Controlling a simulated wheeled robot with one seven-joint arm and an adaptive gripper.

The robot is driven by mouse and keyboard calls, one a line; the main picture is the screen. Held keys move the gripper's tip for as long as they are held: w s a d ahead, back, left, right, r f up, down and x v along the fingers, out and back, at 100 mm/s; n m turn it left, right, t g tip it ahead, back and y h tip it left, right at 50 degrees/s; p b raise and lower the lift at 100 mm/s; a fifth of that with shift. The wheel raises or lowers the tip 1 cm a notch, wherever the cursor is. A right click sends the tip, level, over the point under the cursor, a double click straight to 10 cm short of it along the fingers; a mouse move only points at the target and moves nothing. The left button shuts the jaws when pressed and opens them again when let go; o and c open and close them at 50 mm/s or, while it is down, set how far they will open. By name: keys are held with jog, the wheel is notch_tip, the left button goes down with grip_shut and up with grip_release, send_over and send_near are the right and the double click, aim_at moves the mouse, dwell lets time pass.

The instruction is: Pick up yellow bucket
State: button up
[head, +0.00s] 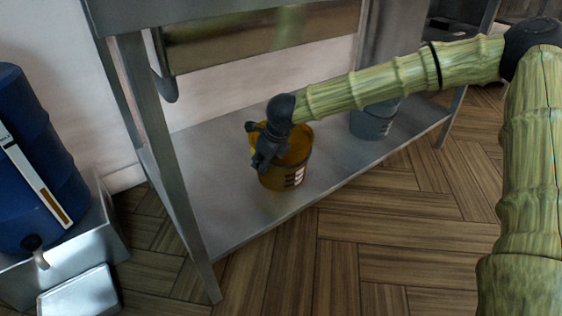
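The yellow bucket (288,173) stands upright on the low metal shelf (225,212) under the steel table in the head view. Dark markings show on its front side. My gripper (259,162) is at the bucket's upper left, in front of its rim, and hides part of the opening and left wall. The gripper points downward at the end of my arm. Its fingers are dark and small here, so I cannot tell whether they are open, shut, or touching the bucket.
A grey bucket (372,121) stands on the same shelf, behind and right. A table leg (165,160) rises left of the yellow bucket. A blue barrel (38,165) sits on a metal stand at the far left. The wooden floor (370,235) in front is clear.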

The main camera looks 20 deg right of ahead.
grip_shut()
jog(key=shift+r, duration=0.15)
